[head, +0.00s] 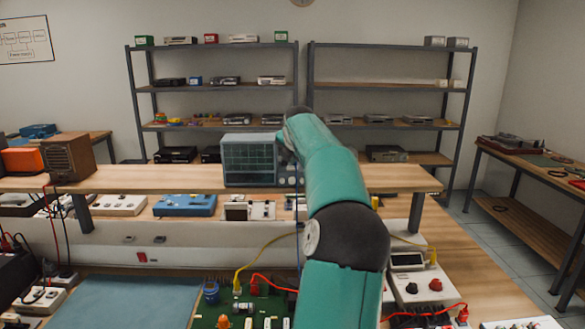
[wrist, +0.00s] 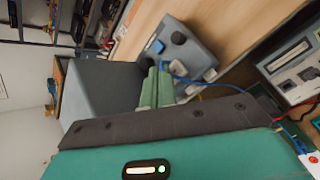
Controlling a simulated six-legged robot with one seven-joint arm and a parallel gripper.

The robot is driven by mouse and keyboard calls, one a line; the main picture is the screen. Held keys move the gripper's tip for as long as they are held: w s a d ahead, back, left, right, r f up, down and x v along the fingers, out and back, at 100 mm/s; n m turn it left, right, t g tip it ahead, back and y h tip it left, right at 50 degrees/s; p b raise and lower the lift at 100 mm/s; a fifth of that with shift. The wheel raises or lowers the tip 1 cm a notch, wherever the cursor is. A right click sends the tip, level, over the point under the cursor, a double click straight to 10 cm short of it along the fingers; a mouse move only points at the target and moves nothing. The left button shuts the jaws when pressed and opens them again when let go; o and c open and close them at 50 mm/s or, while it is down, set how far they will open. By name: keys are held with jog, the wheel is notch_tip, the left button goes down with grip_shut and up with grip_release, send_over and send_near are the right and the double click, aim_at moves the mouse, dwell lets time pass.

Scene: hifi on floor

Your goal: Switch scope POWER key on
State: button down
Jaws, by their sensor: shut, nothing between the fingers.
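The scope (head: 249,160) is a grey box with a dark green gridded screen, standing on the raised wooden shelf in the head view. My arm covers part of its right side there. In the wrist view the scope (wrist: 95,88) appears turned, with its grey control panel (wrist: 195,48) carrying dark round knobs and a small blue part. My gripper (wrist: 157,72) shows as two green fingers held together, empty, close to the panel. I cannot tell whether they touch it. The POWER key cannot be made out for certain, and its state is not readable.
A blue cable (wrist: 190,79) runs from the panel close to my fingers. The raised shelf (head: 140,179) is clear left of the scope, up to a wooden-cased box (head: 69,158). Below are a green circuit board (head: 207,318), a blue mat (head: 110,300) and several red and yellow leads.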

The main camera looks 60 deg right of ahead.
aim_at(293, 168)
jog(key=shift+f, duration=0.35)
jog(key=shift+r, duration=0.45)
jog(key=shift+r, duration=3)
jog(key=shift+a, duration=0.1)
